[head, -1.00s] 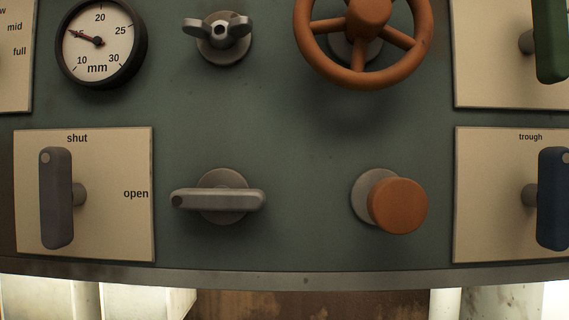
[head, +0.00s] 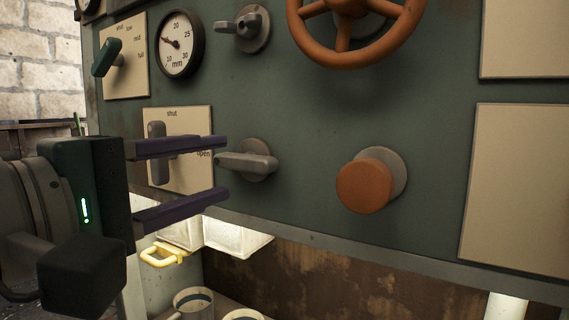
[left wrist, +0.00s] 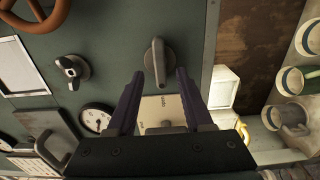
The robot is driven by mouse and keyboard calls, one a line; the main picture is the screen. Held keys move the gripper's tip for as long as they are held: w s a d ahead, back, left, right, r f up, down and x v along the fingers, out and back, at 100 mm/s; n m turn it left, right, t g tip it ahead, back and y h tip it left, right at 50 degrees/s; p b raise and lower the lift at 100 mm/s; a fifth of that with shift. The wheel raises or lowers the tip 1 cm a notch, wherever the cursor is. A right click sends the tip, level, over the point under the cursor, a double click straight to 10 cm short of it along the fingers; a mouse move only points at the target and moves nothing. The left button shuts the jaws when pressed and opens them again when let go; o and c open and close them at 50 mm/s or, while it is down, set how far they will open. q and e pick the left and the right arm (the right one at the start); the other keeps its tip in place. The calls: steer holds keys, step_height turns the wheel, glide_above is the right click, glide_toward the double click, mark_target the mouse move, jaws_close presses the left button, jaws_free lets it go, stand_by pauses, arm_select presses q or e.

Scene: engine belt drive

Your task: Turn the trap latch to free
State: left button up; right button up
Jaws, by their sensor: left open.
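A grey bar-shaped latch (head: 247,162) on a round base sits on the green panel, right of the shut/open plate. Its bar lies about level. No name or position mark shows beside it, so I cannot tell for certain that it is the trap latch. My left gripper (head: 220,167) comes in from the left, open, its two dark purple fingers one above the other. In the left wrist view the latch (left wrist: 158,60) stands ahead of the fingers, its near end between the tips with gaps on both sides. No contact shows. My right gripper is out of view.
A grey shut/open lever (head: 155,150) is partly behind my fingers. A wing knob (head: 245,27) and dial gauge (head: 179,43) sit above. An orange knob (head: 364,187) and orange wheel (head: 354,60) are to the right. Cups (head: 193,302) stand below the panel edge.

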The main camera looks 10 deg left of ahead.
mark_target(238, 164)
arm_select(q)
steer(key=shift+x, duration=1.75)
jaws_close()
